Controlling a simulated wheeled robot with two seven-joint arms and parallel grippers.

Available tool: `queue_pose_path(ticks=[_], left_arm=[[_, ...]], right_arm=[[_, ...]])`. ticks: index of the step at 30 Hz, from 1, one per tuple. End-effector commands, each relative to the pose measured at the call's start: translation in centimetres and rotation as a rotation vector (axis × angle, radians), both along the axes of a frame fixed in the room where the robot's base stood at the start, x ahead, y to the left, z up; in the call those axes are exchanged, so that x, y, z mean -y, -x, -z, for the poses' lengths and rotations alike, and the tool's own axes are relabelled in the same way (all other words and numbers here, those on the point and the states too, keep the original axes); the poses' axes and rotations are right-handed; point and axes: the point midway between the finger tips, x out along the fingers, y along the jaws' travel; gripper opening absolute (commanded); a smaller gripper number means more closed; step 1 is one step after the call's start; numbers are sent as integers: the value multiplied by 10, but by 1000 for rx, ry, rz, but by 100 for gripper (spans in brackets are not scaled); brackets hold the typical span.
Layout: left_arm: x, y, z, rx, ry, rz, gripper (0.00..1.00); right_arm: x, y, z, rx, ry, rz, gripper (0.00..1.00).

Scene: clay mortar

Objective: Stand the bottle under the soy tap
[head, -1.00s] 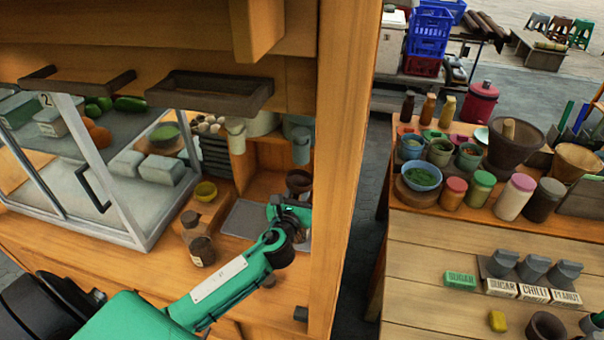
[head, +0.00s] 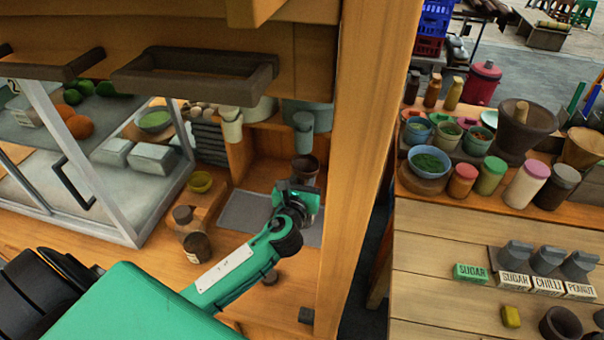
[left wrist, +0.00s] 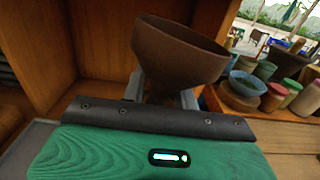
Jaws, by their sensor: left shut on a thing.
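My left gripper (head: 297,194) is over a grey mat inside the stall, shut on a brown funnel-shaped vessel (head: 305,167). In the left wrist view this vessel (left wrist: 178,55) stands upright between the fingers, wide mouth up; its lower part is hidden. A small dark bottle (head: 197,247) with a pale label stands on the counter, left of my left arm and apart from the gripper. A pale-green fitting (head: 232,126) and a grey-blue fitting (head: 303,138) hang at the niche; I cannot tell which, if either, is the soy tap. My right gripper is out of view.
The grey mat (head: 241,212) is bare left of the gripper. A wooden post (head: 365,150) stands close to its right. A yellow bowl (head: 200,181) and a glass case (head: 90,190) are at the left. A side table with bowls and jars is beyond the post.

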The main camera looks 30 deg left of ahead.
Motion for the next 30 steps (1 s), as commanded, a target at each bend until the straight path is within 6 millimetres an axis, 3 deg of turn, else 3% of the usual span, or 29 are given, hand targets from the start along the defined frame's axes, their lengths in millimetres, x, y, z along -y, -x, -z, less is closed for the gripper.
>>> queue_pose_path(ticks=[4, 11, 12, 15, 25, 30], left_arm=[[0, 0, -2, 2, 0, 0, 0], [0, 0, 3, 1, 1, 0, 0], [0, 0, 3, 0, 1, 0, 37], [0, 0, 3, 0, 1, 0, 51], [0, 0, -3, 2, 0, 0, 51], [6, 23, 1, 0, 1, 2, 51]], right_arm=[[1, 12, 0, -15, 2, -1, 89], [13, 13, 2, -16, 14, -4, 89], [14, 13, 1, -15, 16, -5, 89], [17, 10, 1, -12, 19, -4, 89], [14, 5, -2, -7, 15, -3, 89], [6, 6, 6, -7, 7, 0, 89]])
